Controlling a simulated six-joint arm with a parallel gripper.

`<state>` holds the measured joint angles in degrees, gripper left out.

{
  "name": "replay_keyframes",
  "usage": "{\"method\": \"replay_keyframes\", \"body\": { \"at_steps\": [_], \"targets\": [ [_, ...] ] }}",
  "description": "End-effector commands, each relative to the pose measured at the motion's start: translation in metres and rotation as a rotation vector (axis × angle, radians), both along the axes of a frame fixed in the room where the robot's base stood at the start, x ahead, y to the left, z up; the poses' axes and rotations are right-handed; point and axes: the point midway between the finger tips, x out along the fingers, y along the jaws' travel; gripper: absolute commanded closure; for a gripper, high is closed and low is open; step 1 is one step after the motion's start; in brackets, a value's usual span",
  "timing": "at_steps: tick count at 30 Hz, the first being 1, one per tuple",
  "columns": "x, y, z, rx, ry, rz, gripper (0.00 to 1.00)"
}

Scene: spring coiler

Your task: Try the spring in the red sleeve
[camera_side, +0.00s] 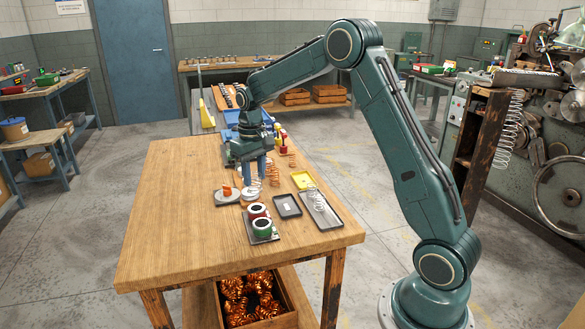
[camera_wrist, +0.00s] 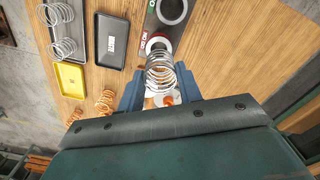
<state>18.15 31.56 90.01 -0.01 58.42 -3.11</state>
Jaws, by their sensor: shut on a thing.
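My gripper (camera_wrist: 160,88) has its blue fingers shut on a silver coil spring (camera_wrist: 160,70), held upright between them. In the side view my gripper (camera_side: 256,178) is over the table, just behind the sleeves, with the spring below the fingers. The red sleeve (camera_side: 257,210) is a short cylinder with a white rim and dark bore. It stands beside the green sleeve (camera_side: 262,228) on a grey plate. In the wrist view the spring partly covers the red sleeve (camera_wrist: 144,47). The spring's lower end looks outside the bore; its exact height is unclear.
An empty dark tray (camera_side: 287,205), a grey tray (camera_side: 330,215) with silver springs and a yellow tray (camera_side: 302,180) lie to the right. The table's front left is clear.

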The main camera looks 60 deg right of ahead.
Motion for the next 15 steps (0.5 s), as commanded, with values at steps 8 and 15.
{"method": "replay_keyframes", "body": {
  "at_steps": [8,15],
  "targets": [
    [0.0041,-0.0048,0.0008,0.0,0.0,0.001,0.78],
    [0.0037,-0.0045,-0.0046,0.001,0.002,0.001,0.78]
  ]
}}
